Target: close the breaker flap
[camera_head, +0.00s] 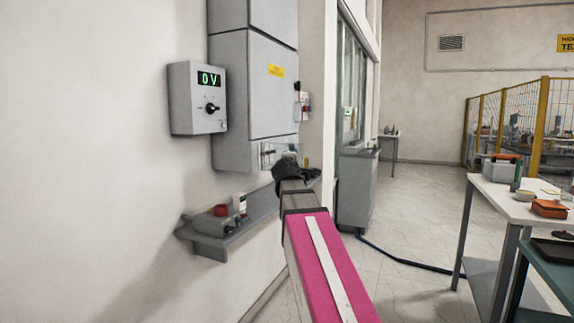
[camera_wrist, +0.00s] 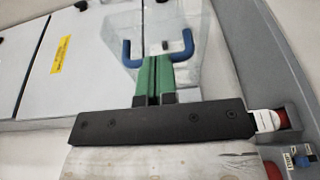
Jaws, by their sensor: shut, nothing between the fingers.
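The breaker flap (camera_wrist: 168,22) is a clear cover with a blue U-shaped handle (camera_wrist: 187,46) in the wrist view. In the head view the clear flap (camera_head: 268,154) shows at the bottom of the grey cabinet, partly hidden by my gripper. My gripper (camera_wrist: 154,60) has green fingers, shut together and empty. Their tips overlap the middle of the blue handle; whether they touch it I cannot tell. In the head view my gripper (camera_head: 290,168) is a dark shape just below the cabinet. The flap's exact angle is unclear.
The grey cabinet (camera_head: 258,85) stands against the wall, with a control box reading "0 V" (camera_head: 197,98) to its left. A shelf (camera_head: 217,246) with small items runs below, close to my arm. A white table (camera_head: 508,200) stands at the right; floor between is mostly clear.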

